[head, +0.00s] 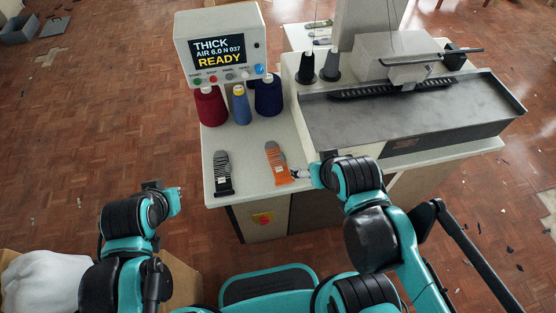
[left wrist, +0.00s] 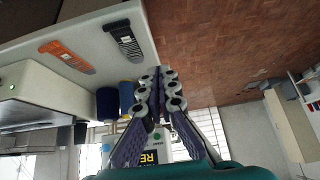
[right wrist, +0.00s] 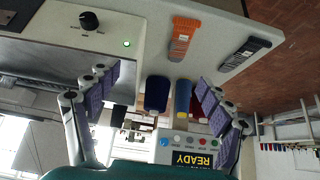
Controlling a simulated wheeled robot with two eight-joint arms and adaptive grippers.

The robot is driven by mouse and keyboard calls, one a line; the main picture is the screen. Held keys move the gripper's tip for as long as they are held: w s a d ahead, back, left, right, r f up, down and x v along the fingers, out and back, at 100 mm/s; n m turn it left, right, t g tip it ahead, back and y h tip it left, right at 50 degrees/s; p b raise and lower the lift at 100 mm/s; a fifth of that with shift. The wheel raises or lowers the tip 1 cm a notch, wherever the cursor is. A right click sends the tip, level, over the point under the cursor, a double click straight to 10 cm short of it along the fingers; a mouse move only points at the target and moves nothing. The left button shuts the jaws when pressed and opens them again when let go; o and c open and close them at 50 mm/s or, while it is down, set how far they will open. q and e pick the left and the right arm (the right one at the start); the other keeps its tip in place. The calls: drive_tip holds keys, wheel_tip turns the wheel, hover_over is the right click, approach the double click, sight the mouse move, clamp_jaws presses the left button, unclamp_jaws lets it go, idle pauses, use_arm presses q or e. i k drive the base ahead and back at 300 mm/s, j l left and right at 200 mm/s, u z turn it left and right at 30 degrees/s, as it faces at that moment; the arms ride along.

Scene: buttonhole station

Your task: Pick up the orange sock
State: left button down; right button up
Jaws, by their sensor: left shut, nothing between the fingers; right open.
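The orange sock (head: 277,163), with a grey striped end, lies flat on the white table top near its front edge. It also shows in the left wrist view (left wrist: 67,56) and the right wrist view (right wrist: 182,40). My right gripper (head: 299,173) is just right of the sock's lower end in the head view; whether they touch I cannot tell. In the right wrist view its fingers (right wrist: 155,80) are spread, with nothing between them. My left gripper (head: 178,198) is off the table's left side, shut and empty, as the left wrist view shows (left wrist: 160,92).
A grey and black striped sock (head: 222,172) lies left of the orange one. Dark red (head: 210,106), blue (head: 241,104) and navy (head: 268,96) thread cones stand behind, below a panel (head: 220,52) reading READY. The machine (head: 400,112) fills the table's right side.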

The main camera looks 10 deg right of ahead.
sight(277, 159)
drive_tip(key=l+u, duration=0.15)
drive_tip(key=u, duration=0.2)
drive_tip(key=l+u, duration=0.1)
drive_tip(key=u, duration=0.2)
drive_tip(key=l+u, duration=0.1)
drive_tip(key=u, duration=0.25)
drive_tip(key=k+l+u, duration=0.4)
drive_tip(key=l, duration=0.4)
drive_tip(key=k+l+u, duration=0.4)
drive_tip(key=k+l, duration=0.9)
